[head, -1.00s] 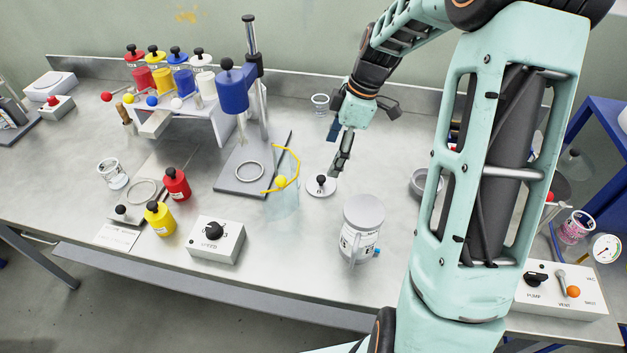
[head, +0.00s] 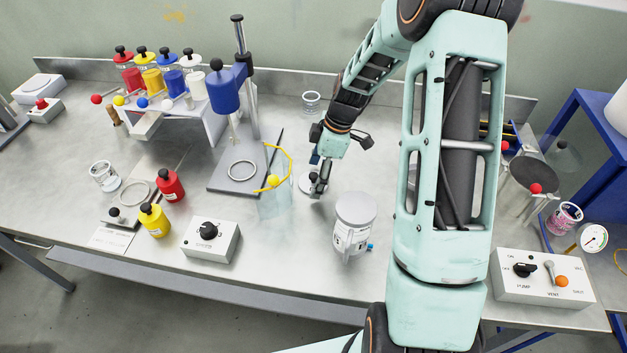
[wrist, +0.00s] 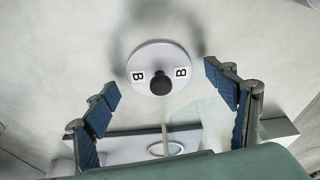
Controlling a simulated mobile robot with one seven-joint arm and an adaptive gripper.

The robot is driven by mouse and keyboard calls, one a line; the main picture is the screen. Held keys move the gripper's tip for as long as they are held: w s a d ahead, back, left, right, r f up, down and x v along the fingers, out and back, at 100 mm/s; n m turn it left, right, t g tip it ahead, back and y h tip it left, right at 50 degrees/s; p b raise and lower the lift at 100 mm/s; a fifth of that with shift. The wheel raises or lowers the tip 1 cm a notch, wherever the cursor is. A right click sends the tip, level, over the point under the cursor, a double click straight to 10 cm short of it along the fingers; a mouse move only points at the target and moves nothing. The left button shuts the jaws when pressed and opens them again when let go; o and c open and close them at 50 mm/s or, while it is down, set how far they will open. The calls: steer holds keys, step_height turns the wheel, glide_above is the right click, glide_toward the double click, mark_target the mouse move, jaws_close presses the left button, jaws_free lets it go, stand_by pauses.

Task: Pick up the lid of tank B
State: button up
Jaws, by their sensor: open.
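The lid of tank B is a round white disc with a black knob and two "B" marks, lying flat on the bench. In the wrist view the lid (wrist: 160,56) is upper centre, its knob toward my gripper. In the head view the lid (head: 306,187) is partly hidden behind my gripper (head: 318,190). My gripper is open and empty above the lid. In the wrist view its blue-padded fingers (wrist: 161,84) stand left and right of the knob, apart from it. I cannot tell the exact height left.
A white lidded jar (head: 355,208) stands close at front right. The blue press stand (head: 225,92) is behind left. A small glass (head: 311,101) stands at the back.

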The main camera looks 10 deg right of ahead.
steer(key=c, duration=1.3)
